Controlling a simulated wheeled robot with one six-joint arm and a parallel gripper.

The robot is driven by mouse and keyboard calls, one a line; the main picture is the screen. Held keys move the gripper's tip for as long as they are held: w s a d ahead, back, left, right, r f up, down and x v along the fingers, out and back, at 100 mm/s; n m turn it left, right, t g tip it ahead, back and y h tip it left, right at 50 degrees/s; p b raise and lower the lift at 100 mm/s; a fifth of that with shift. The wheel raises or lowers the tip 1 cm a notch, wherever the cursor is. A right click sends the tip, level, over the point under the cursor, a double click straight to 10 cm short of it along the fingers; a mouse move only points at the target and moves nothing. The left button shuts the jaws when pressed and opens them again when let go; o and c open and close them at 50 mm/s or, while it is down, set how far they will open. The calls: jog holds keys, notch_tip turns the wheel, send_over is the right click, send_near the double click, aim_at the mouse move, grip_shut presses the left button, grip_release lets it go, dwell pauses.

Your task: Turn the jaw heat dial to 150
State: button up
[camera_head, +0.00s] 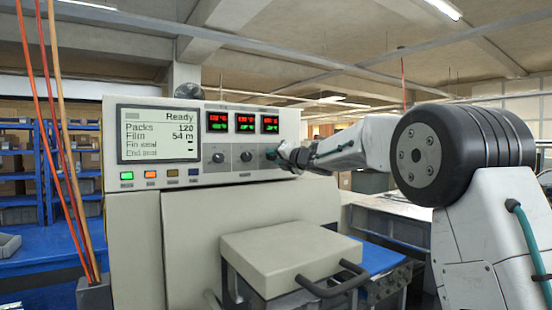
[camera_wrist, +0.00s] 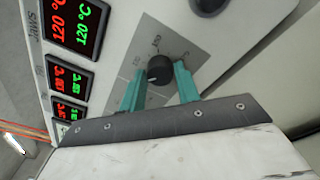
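The jaw heat dial (camera_wrist: 159,69) is a round black knob on a grey square plate with scale marks. Its white pointer mark shows toward the lower left in the wrist view. My gripper (camera_wrist: 160,77) has its two teal fingers on either side of the dial, tips close to its edges; I cannot tell whether they press on it. In the head view my gripper (camera_head: 273,154) is at the panel's right end and hides this dial. The jaws display (camera_wrist: 75,23) reads 120 °C in red and in green; it also shows in the head view (camera_head: 270,124).
Two other dials (camera_head: 218,157) (camera_head: 246,156) sit left of my gripper under their displays. The screen (camera_head: 158,134) reads Ready, Packs 120. Lit buttons (camera_head: 127,175) lie below it. A dark rounded part (camera_wrist: 208,4) is near the dial at the wrist view's top.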

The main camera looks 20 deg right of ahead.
jog(key=c, duration=0.4)
jog(key=shift+m, duration=0.4)
jog(key=m, duration=0.5)
jog(key=shift+f+m, duration=0.1)
jog(key=shift+m, duration=0.2)
jog(key=m, duration=0.3)
jog(key=m+t, duration=0.1)
jog(key=m, duration=0.2)
jog(key=shift+f+m+h, duration=0.1)
jog(key=shift+m+h, duration=0.2)
jog(key=shift+m, duration=0.1)
jog(key=m, duration=0.4)
jog(key=shift+a+m+h, duration=0.1)
jog(key=shift+m+h, duration=0.2)
jog(key=shift+m, duration=0.1)
jog(key=shift+m+t, duration=0.3)
jog(key=shift+m, duration=1.7)
